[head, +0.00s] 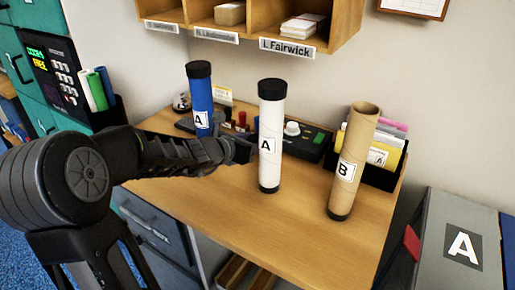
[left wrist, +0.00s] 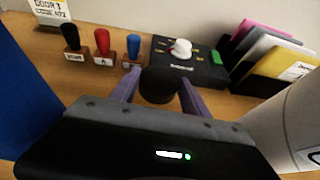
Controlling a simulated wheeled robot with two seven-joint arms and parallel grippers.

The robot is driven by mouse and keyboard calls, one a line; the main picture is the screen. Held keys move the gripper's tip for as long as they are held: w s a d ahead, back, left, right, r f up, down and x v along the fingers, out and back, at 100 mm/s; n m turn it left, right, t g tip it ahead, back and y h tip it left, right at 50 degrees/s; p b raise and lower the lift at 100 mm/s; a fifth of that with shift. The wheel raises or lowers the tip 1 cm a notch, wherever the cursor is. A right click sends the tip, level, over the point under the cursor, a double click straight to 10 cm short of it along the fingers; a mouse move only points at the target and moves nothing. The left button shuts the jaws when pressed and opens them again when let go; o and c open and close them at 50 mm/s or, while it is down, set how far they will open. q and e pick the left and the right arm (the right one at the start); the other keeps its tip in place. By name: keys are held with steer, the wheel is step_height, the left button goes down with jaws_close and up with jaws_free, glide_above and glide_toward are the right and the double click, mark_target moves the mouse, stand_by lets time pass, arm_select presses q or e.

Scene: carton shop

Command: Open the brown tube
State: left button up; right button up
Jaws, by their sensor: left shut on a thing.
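The brown tube (head: 352,155) stands on the desk at the right in the head view, with a label B. Its top end shows a bare, open rim with no cap, and its bottom has a black end. My left gripper (head: 243,150) is between the blue tube and the white tube, well left of the brown tube. In the left wrist view my left gripper (left wrist: 158,92) is shut on a black round cap (left wrist: 158,84). My right gripper is in neither view.
A blue tube (head: 200,95) and a white tube (head: 271,120), both labelled A and black-capped, stand close to the gripper. Behind are stamps (left wrist: 102,42), a black device with a white knob (left wrist: 190,60) and a folder holder (head: 384,172). The desk front (head: 240,205) is clear.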

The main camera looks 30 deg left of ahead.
mark_target(258, 156)
arm_select(q)
steer(key=shift+w, duration=0.3)
steer(key=shift+w, duration=0.1)
steer(key=shift+w+d, duration=0.1)
steer(key=shift+w, duration=0.25)
step_height(258, 156, down, 4)
steer(key=shift+r+b, duration=0.25)
steer(key=shift+b, duration=0.1)
steer(key=shift+f, duration=0.15)
steer(key=o, duration=1.4)
